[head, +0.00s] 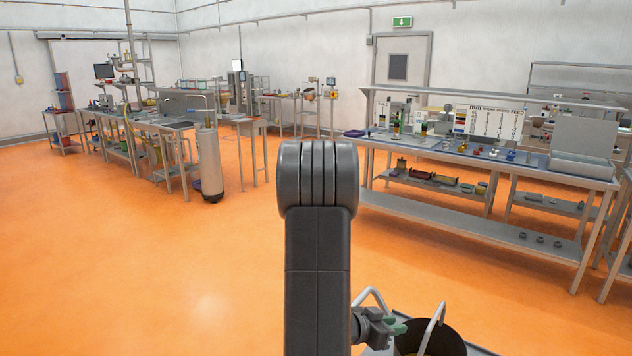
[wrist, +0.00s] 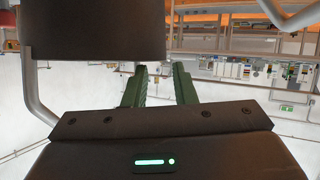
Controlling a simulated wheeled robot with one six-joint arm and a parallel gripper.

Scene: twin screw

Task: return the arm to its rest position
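My arm is folded upright in the middle of the head view, with a thick dark link (head: 318,250) rising in front of the camera. My gripper (head: 402,325) is low in the head view, right of that link, with its green fingers pointing right. In the wrist view the two green fingers of my gripper (wrist: 160,70) stand apart with a clear gap between them. Nothing is held between them. The wrist view shows the room upside down.
A dark round container (head: 440,342) and metal handles (head: 432,325) are close beside my gripper. A long workbench (head: 460,158) with small parts stands at the right. More benches (head: 165,122) and a grey cylinder (head: 210,165) stand at the left. The orange floor (head: 130,265) is clear at the left front.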

